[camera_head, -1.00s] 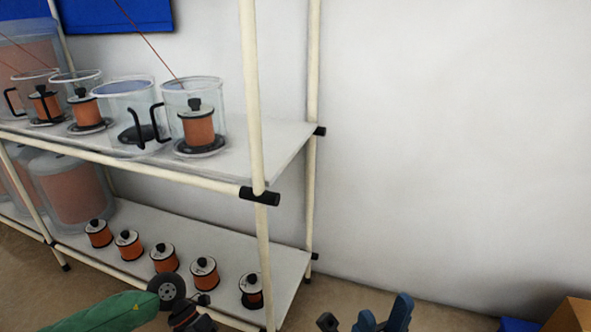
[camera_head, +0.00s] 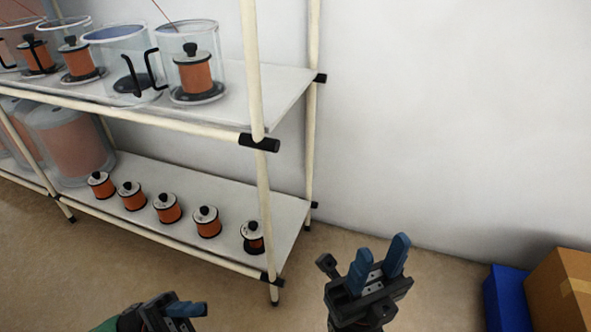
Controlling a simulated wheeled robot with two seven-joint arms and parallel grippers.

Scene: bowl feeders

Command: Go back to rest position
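My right gripper (camera_head: 380,262) is in the lower middle, over the floor to the right of the shelf. Its two blue fingers point up and stand apart with nothing between them, so it is open and empty. My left gripper (camera_head: 186,309) is at the bottom edge, in front of the shelf. One blue finger shows clearly, lying sideways, and the view does not show the gap between its fingers. No object is seen in it.
A two-level shelf (camera_head: 180,105) stands on the left. Clear cups, several with copper spools (camera_head: 196,75), are on top; several spools (camera_head: 168,209) are below. A blue bin (camera_head: 507,300) and cardboard box (camera_head: 560,290) stand at lower right. Floor is open between.

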